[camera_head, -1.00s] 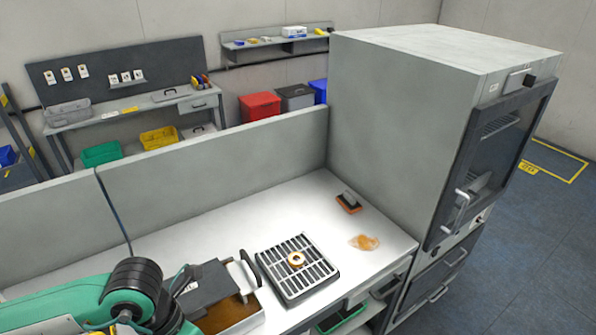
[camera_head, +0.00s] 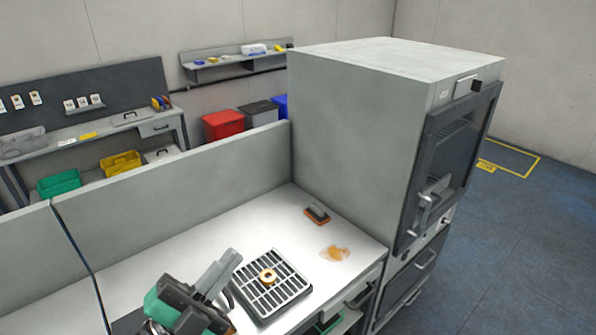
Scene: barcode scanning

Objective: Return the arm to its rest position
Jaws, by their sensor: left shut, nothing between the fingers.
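My left gripper (camera_head: 222,268) is at the bottom, left of centre, on my green and dark grey arm. Its grey fingers point up and to the right, are together and hold nothing. It is just left of a black slatted rack (camera_head: 284,290) on the white worktop (camera_head: 180,247); from this angle I cannot tell how high above the worktop it is. My arm hides much of the worktop's near left part. My right gripper is not in view.
A tall grey cabinet (camera_head: 350,130) stands at the worktop's right end. A grey partition (camera_head: 190,180) runs behind. The worktop's middle is clear.

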